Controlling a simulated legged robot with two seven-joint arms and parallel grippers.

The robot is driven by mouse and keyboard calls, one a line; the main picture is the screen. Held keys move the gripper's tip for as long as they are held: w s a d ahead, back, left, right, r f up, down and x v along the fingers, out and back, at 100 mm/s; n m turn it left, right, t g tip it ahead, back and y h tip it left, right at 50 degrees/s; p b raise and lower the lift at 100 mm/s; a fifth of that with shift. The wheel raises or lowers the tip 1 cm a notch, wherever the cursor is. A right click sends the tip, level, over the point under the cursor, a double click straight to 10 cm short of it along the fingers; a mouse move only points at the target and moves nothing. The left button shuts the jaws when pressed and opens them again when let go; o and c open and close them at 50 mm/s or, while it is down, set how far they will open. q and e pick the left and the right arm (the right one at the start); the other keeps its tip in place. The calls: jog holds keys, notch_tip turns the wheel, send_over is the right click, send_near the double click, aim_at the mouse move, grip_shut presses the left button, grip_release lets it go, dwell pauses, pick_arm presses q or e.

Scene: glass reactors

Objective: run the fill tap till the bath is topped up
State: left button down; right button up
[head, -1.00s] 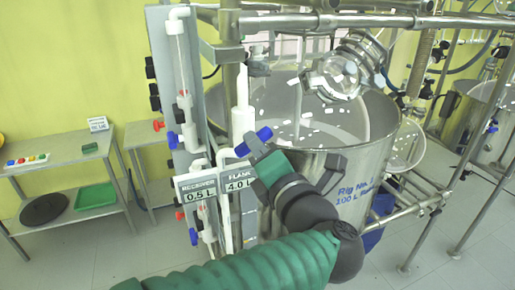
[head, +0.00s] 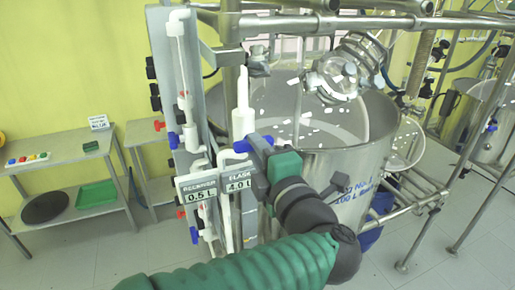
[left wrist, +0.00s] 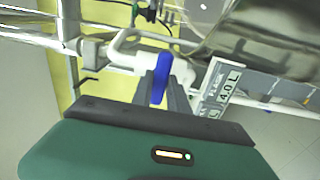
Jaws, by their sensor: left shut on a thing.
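The bath is a large open steel vessel (head: 345,165) with blue "100 L" lettering. Pale flecks show inside it around glassware; I cannot make out the liquid level. A blue tap handle (head: 242,146) sits on white piping at the vessel's front left. My left gripper (head: 257,148) is shut on this handle. In the left wrist view the blue handle (left wrist: 160,79) stands between the two dark fingers (left wrist: 161,92), on a white pipe. The gripper partly hides the handle in the head view. My right gripper is not in view.
Signs reading receiver 0.5 L (head: 197,189) and flask 4.0 L (head: 240,182) hang just below the tap. A round glass flask (head: 333,79) hangs over the bath. Steel rails (head: 320,22) cross above. A side table (head: 55,160) stands at left.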

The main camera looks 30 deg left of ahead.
pick_arm(q)
jog(key=shift+f, duration=0.1)
jog(key=c, duration=1.4)
grip_release()
jog(key=shift+o, duration=0.6)
jog(key=shift+w, duration=0.2)
jog(key=b+v, duration=0.3)
jog(key=v, duration=1.3)
jog(key=shift+s+d+b, duration=0.2)
jog(key=shift+d+b, duration=0.1)
jog(key=shift+d, duration=0.05)
